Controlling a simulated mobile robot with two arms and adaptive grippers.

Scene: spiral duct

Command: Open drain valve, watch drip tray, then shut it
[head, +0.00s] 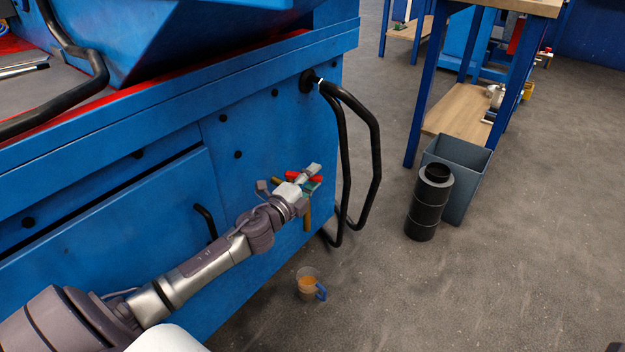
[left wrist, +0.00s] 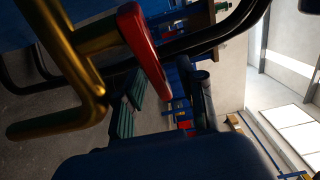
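The drain valve has a red lever handle (head: 293,176) and a brass pipe (head: 307,220) hanging down on the blue machine's side. In the left wrist view the red handle (left wrist: 146,52) and the bent brass pipe (left wrist: 62,75) are close. My left gripper (head: 311,178) is at the handle and partly covers it. In the wrist view its green-padded fingers (left wrist: 158,105) stand apart, with the handle's end near the gap; contact cannot be told. A clear jug (head: 307,286) with amber liquid and a blue handle stands on the floor below. No drip tray is recognisable. My right gripper is not in view.
Black hoses (head: 375,150) hang from the machine (head: 240,125) just right of the valve. A grey bin (head: 473,180) and a black cylinder (head: 428,205) stand farther right, by a workbench (head: 468,110). The floor at the front right is clear.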

